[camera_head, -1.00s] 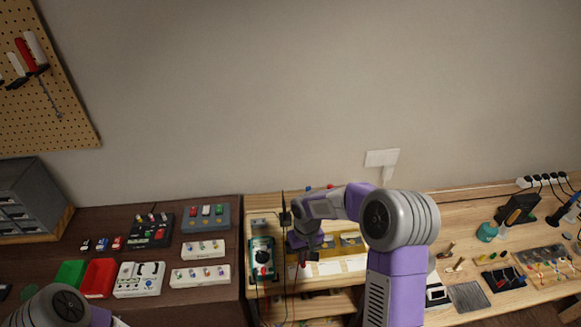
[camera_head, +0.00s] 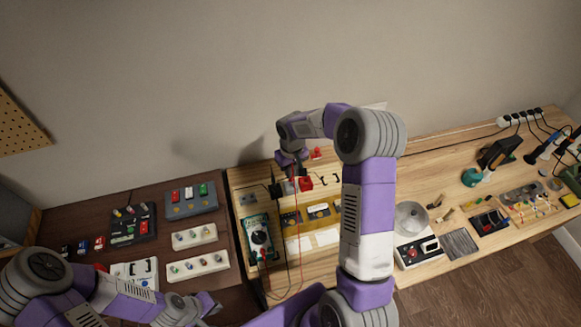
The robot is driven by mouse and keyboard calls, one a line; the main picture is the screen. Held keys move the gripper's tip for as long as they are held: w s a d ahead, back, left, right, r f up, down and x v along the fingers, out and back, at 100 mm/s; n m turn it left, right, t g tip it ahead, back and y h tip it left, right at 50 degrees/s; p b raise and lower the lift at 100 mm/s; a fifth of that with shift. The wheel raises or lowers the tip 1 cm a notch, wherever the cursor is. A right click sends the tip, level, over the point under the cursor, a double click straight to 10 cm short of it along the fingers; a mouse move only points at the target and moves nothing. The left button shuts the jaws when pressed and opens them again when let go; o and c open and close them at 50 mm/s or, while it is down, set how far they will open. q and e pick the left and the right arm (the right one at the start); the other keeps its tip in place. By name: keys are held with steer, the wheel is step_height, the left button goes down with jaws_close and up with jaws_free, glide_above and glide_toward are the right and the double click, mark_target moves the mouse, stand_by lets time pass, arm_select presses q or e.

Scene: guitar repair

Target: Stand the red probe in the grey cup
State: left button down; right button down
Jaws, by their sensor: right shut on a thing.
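My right gripper (camera_head: 291,172) is at the back of the right-hand bench, pointing down and shut on the red probe (camera_head: 294,181). The probe is thin and mostly hidden by the fingers; its red lead hangs toward the green multimeter (camera_head: 259,236). A small dark grey holder, seemingly the grey cup (camera_head: 277,190), stands just left of and below the gripper, with a black upright piece by it. I cannot tell whether the probe touches the cup. My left gripper (camera_head: 207,304) is low in the picture near the dark table's front; its jaws are too small to read.
A red block (camera_head: 305,183) lies close right of the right gripper. White part trays (camera_head: 196,267) and a grey tray (camera_head: 188,202) are on the dark table. A round grey dish (camera_head: 411,216) stands right of my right arm. Soldering tools are at far right.

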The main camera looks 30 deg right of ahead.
steer(key=shift+f, duration=0.6)
steer(key=shift+b, duration=0.35)
steer(key=shift+f+b, duration=1.35)
steer(key=shift+f, duration=0.3)
stand_by(0.4)
steer(key=c, duration=0.7)
jaws_free()
steer(key=shift+r, duration=0.1)
steer(key=shift+r+p, duration=2.35)
steer(key=shift+r, duration=1.1)
